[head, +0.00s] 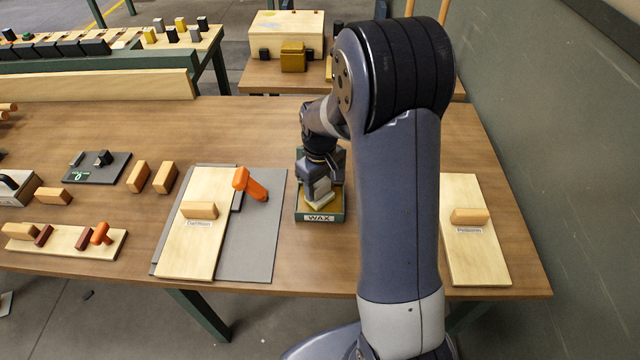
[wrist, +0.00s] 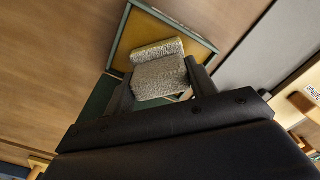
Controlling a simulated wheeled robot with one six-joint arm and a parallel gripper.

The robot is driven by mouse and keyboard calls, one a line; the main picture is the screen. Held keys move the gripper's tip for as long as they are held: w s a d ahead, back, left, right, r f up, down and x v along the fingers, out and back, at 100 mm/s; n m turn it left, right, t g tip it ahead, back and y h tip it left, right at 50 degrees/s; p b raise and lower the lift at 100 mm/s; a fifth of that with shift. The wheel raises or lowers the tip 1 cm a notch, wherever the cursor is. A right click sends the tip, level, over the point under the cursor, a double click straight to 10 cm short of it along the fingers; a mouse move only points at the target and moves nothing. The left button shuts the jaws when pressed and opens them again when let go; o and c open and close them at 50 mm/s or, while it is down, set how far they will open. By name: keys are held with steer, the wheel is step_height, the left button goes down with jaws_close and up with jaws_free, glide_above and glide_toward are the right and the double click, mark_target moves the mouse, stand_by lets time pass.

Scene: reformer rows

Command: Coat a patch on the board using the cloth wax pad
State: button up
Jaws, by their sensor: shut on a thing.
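The cloth wax pad (wrist: 158,78) is a pale, speckled block held between the fingers of my gripper (wrist: 165,88). In the head view the pad (head: 320,200) is at the wax tray (head: 320,217), a green-rimmed box labelled WAX with a yellow-brown inside. My gripper (head: 318,182) points down over that tray. The tray rim also shows in the wrist view (wrist: 122,38). I cannot tell whether the pad touches the wax. A pale wooden board (head: 190,245) lies on a grey mat left of the tray, with a wooden block on it. Another pale board (head: 478,258) lies right of my arm.
An orange-handled tool (head: 250,185) lies on the grey mat (head: 250,245). Wooden blocks (head: 165,178), a dark plate (head: 97,168) and a board with several small items (head: 60,240) are farther left. My arm hides part of the table (head: 380,260). A wall stands at the right.

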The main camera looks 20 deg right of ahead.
mark_target(320, 183)
steer(key=shift+s+f, duration=0.1)
steer(key=shift+r+p, duration=2.6)
steer(key=shift+r, duration=1)
steer(key=shift+f, duration=0.1)
